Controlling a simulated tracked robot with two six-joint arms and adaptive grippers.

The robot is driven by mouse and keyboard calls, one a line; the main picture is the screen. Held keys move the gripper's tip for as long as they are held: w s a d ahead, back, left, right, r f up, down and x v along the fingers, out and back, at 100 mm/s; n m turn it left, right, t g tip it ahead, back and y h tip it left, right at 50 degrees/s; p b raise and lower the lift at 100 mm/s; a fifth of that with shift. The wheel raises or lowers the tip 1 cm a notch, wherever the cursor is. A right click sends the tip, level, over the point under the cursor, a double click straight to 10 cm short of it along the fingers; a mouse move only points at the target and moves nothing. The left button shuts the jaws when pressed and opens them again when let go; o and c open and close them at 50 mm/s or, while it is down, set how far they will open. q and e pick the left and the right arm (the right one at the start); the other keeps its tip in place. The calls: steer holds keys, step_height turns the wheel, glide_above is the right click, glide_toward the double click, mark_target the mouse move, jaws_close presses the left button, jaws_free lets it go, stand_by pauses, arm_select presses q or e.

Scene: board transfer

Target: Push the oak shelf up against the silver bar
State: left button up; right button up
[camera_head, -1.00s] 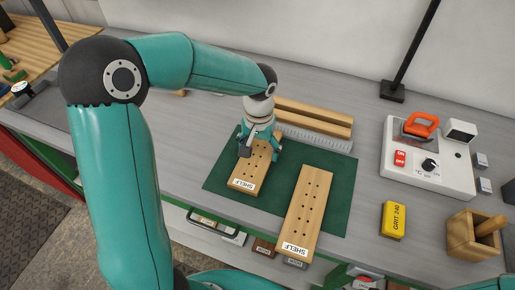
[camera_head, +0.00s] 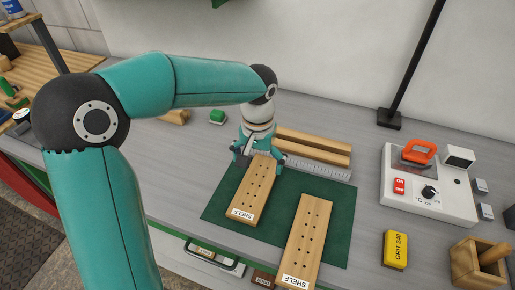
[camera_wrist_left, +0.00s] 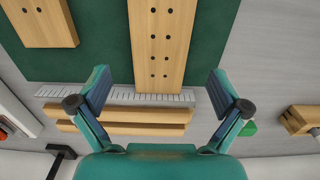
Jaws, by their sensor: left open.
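Two light-wood boards with holes, both labelled SHELF, lie on a green mat: the left shelf (camera_head: 251,190) and the right shelf (camera_head: 307,235). I cannot tell by colour which is oak. The silver bar (camera_head: 320,168) is a graduated strip along the mat's far edge; it also shows in the left wrist view (camera_wrist_left: 110,97). My left gripper (camera_head: 259,163) is open at the left shelf's far end. In the left wrist view its fingers stand apart on either side of that shelf (camera_wrist_left: 165,45), whose end is at or very near the bar. My right gripper is out of view.
Wooden rails (camera_head: 315,147) lie behind the bar. To the right are a white control box (camera_head: 430,185), a yellow grit block (camera_head: 395,250) and a wooden holder (camera_head: 478,265). A small green block (camera_head: 217,117) lies behind the gripper. The green mat (camera_head: 337,235) is clear right of the shelves.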

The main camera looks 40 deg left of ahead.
mark_target(258, 181)
arm_select(q)
steer(key=shift+r, duration=2.6)
